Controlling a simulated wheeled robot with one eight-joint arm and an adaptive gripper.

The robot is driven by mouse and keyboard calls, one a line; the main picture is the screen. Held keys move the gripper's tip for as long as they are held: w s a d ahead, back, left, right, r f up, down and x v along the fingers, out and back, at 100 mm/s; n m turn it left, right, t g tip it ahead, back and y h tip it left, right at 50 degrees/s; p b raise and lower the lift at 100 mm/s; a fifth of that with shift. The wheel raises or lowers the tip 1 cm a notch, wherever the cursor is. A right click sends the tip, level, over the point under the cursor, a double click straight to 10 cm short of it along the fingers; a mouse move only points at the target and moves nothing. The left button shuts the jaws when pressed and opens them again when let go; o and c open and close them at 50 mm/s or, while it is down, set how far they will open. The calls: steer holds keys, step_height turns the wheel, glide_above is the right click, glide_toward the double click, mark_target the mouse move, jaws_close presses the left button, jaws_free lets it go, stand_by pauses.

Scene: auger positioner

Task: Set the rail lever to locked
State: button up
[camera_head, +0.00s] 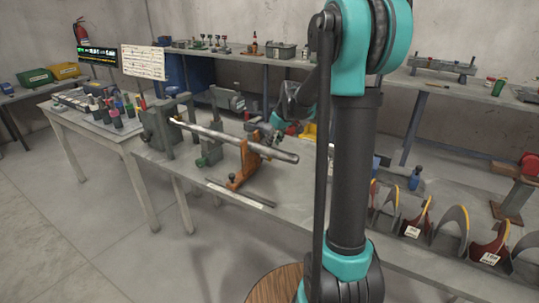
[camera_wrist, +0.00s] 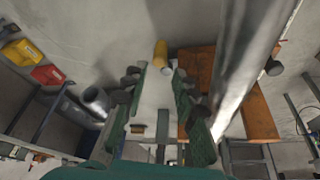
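A long grey shaft (camera_head: 218,134) lies across a positioner on the bench. An orange support (camera_head: 246,166) carries its near part; it also shows in the wrist view (camera_wrist: 258,118). A yellow-tipped cylinder (camera_wrist: 161,55), which may be the rail lever's handle, shows in the wrist view just beyond and between my fingertips. My gripper (camera_wrist: 160,80) is open, with a dark-padded finger on each side and a gap between them. In the head view my gripper (camera_head: 262,132) is just behind the shaft, by the orange support. The lever's pivot and setting cannot be made out.
The shaft (camera_wrist: 240,60) runs close along my gripper's right side in the wrist view. A yellow bin (camera_wrist: 24,51) and a red bin (camera_wrist: 47,74) are at left. In the head view, curved auger pieces (camera_head: 447,226) stand at right and a thin rod (camera_head: 238,193) lies in front.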

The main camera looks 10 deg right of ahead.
mark_target(270, 161)
steer(key=x, duration=0.8)
steer(key=shift+f, duration=0.2)
jaws_close()
